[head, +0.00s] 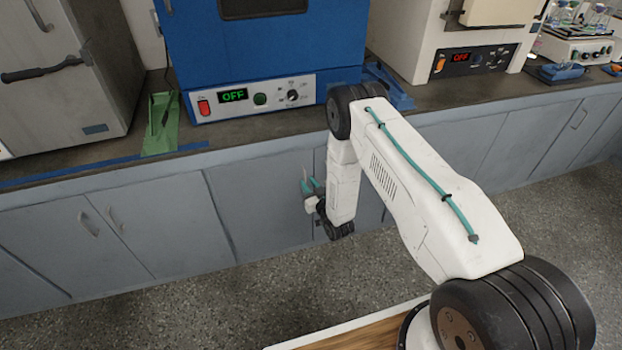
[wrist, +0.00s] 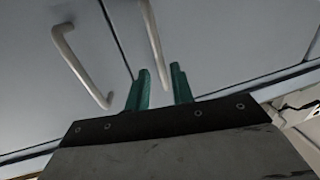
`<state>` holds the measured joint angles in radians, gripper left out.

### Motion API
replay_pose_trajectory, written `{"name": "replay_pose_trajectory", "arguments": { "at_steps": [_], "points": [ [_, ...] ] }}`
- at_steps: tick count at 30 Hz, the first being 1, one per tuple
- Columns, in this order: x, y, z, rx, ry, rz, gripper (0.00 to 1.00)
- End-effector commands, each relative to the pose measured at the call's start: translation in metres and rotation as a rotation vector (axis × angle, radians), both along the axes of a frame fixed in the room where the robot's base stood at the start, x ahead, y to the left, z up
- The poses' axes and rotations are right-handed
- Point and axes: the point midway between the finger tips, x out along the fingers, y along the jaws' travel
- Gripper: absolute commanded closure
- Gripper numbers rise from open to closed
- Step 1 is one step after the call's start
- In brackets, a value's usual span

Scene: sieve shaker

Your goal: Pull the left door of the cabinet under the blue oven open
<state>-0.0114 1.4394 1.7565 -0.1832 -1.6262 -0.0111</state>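The blue oven (head: 270,45) stands on the counter. The grey left door (head: 258,200) of the cabinet below it looks shut. The right door is mostly behind my arm. My gripper (head: 311,186) is near the seam between these doors, its teal fingers apart. In the wrist view, which looks upside down, my gripper (wrist: 160,88) points at two pale bar handles. The right-hand one, apparently the left door's handle (wrist: 152,40), has its end in line with the gap between the fingers. I cannot tell whether it is touched. The other handle (wrist: 80,65) is clear of them.
A neighbouring cabinet (head: 165,225) with closed doors is to the left. A green dustpan-like item (head: 160,125) lies on the counter (head: 480,98). A cream device (head: 450,45) stands to the right. The speckled floor (head: 200,310) before the left door is clear.

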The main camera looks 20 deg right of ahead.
Motion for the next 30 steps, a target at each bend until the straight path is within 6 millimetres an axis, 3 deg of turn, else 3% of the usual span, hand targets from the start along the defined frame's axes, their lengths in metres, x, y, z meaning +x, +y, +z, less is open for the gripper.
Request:
{"name": "replay_pose_trajectory", "arguments": {
  "at_steps": [6,16,17,19,22,23,24,25,30],
  "points": [
    [0.026,0.007,0.0,0.0,0.0,0.001,0.76],
    [0.031,0.007,0.0,0.0,0.002,0.0,0.76],
    [0.031,0.007,0.0,0.0,0.002,0.0,0.79],
    [0.031,0.007,0.0,0.0,0.002,0.0,0.99],
    [0.031,0.007,0.0,0.0,0.002,0.0,1.0],
    [0.031,-0.039,0.0,0.0,0.002,-0.018,1.0],
    [0.031,-0.017,0.0,0.0,0.002,-0.005,1.0],
    [0.031,-0.012,0.0,0.0,0.002,-0.007,1.0],
    [0.03,-0.009,-0.001,0.0,0.004,-0.044,1.0]
  ]
}}
